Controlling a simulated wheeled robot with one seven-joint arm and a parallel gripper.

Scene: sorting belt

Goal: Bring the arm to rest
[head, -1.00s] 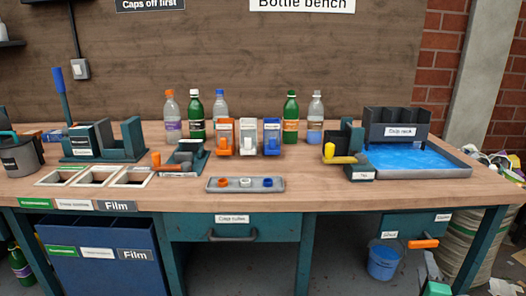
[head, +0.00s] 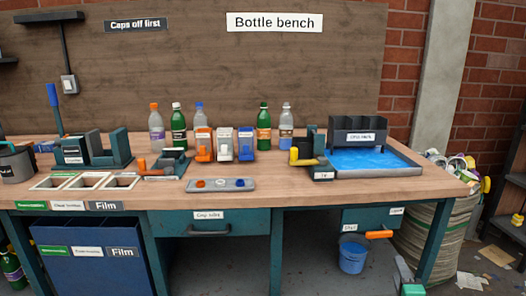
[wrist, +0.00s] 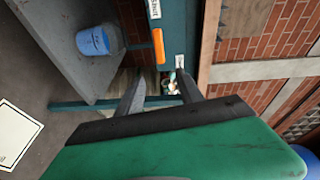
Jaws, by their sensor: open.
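My gripper (wrist: 160,82) is open in the wrist view, its two dark fingers apart with nothing held between them. Its green body fills the lower part of that view. In the head view part of my green gripper (head: 404,272) shows at the bottom edge, in front of the right end of the workbench (head: 330,193) and below the bench top. It appears clear of the bench, though the wrist view shows a bench leg behind the fingers. The rest of my arm is out of view.
A blue bucket (head: 352,258) stands under the bench, left of my gripper; an orange handle (head: 379,234) is above. A striped sack (head: 432,225) stands at right. Bottles, a cap tray (head: 221,191) and a blue-floored tray (head: 412,170) are on top.

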